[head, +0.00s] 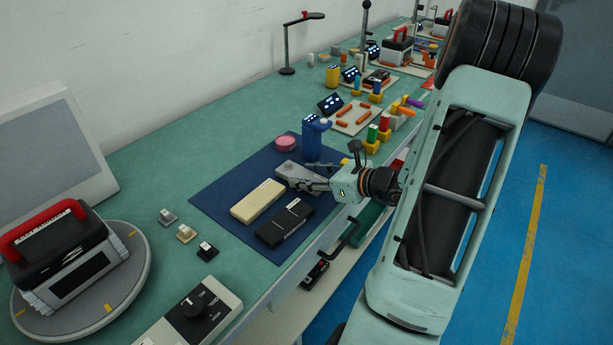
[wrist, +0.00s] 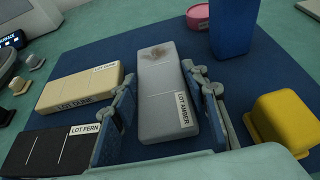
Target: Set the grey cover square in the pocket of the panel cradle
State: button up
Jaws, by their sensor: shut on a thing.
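The grey cover (wrist: 163,108), a flat block labelled LOT AMBER with a dark smudge near its far end, is between the fingers of my gripper (wrist: 160,78). My gripper is shut on its long sides. In the head view the grey cover (head: 285,168) shows at the tip of my gripper (head: 303,177), over the blue mat (head: 225,195). I cannot tell whether it touches the mat. I cannot pick out the panel cradle or its pocket with certainty.
A cream cover (head: 258,201) labelled LOT DUNE and a black cover (head: 285,223) labelled LOT FERN lie left of the grey one. A blue upright device (head: 313,140), a pink disc (head: 286,143) and a yellow block (wrist: 285,122) stand nearby. A turntable (head: 128,278) carries a red-handled unit.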

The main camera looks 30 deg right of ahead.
jog(key=shift+f, duration=0.2)
jog(key=o, duration=1.3)
jog(key=shift+c, duration=0.2)
jog(key=shift+r, duration=0.2)
